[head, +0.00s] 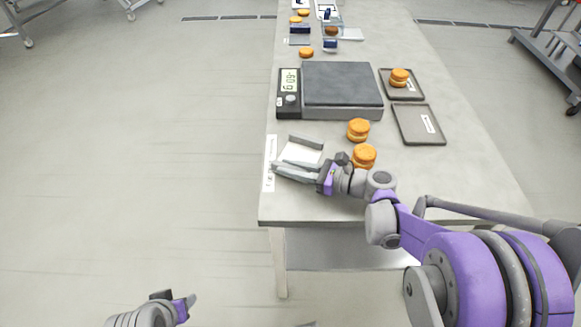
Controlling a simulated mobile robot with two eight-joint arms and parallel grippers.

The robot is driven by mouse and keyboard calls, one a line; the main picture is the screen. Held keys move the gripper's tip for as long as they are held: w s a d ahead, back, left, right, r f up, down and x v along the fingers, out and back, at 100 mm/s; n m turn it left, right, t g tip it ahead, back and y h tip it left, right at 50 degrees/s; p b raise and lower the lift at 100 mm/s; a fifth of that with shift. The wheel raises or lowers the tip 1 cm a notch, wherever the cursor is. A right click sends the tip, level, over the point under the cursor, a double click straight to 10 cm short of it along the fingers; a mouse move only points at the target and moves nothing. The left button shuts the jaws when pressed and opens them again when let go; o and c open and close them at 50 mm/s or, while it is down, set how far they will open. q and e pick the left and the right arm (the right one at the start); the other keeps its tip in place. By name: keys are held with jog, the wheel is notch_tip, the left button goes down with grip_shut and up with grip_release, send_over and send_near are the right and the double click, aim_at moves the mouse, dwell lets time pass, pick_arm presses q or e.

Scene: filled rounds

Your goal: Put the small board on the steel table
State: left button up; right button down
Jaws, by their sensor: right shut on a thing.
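The small board (301,153) is a pale, flat piece between the fingers of my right gripper (297,160), near the left front corner of the steel table (440,182). My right gripper is shut on it. The fingers hide part of its edges, and I cannot tell whether it touches the tabletop or is just above it. My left gripper (183,304) is low at the bottom left, over the floor and away from the table; its fingers are too little seen to tell open from shut.
A scale (342,84) stands behind the board. Filled rounds (358,129) stand in stacks right of my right gripper. Two dark trays (419,125) lie at the right, one holding rounds. A white label strip (270,163) lies along the left edge.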

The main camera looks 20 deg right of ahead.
jog(key=shift+f, duration=0.1)
jog(key=c, duration=0.8)
grip_release()
jog(key=shift+o, duration=0.2)
jog(key=shift+d+r, duration=0.1)
jog(key=shift+r, duration=0.15)
jog(key=v, duration=1.1)
jog(key=shift+s+d, duration=0.3)
jog(key=shift+d, duration=0.05)
